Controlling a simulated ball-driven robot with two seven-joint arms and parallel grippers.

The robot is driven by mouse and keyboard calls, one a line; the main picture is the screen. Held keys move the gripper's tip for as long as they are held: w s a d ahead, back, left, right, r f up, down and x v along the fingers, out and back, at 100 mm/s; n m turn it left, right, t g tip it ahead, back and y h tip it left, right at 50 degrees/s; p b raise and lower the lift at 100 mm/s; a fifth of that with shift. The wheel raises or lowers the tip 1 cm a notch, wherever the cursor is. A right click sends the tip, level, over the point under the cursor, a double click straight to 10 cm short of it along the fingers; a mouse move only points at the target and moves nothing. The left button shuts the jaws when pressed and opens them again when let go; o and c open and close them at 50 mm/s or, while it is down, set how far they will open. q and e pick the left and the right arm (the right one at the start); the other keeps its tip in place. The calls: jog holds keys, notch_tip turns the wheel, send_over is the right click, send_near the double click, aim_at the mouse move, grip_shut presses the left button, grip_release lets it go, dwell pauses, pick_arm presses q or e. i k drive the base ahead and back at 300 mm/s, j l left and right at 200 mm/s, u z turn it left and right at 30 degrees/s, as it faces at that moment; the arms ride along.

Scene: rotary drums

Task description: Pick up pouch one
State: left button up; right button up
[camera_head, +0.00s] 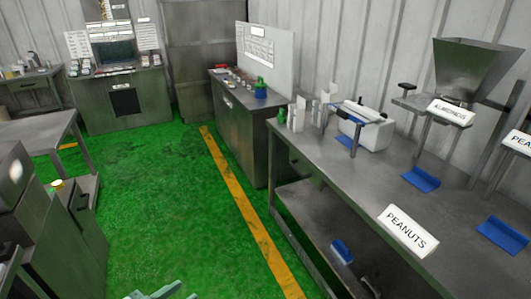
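Several pale upright packets stand near the far left end of the long metal table (352,190). One is the white packet (298,114) near its left corner, and another is the taller packet (326,93) behind it. They look like pouches, but I cannot read which is pouch one. My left gripper (168,291) shows only as pale grey-green parts at the bottom edge, over the green floor and far from the packets. Most of it is cut off, so its opening is unclear. My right gripper is not in view.
A white sealer-like machine (365,130) stands beside the packets. A metal hopper (470,65) has an almonds sign (451,111); a peanuts sign (408,231) is nearer. Blue trays (421,179) lie on the table. Green floor (165,215) is open left of the yellow line (240,198).

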aim_at(296, 111)
jog(key=i+u, duration=0.25)
jog(key=i, duration=0.55)
jog(key=i+u, duration=0.2)
jog(key=i, duration=0.6)
jog(key=i+z, duration=0.25)
jog(key=i, duration=0.2)
jog(key=i+j+z, duration=0.15)
jog(key=i+z, duration=0.15)
jog(key=i, duration=0.15)
jog(key=i+l+z, duration=0.15)
jog(key=i+z, duration=0.75)
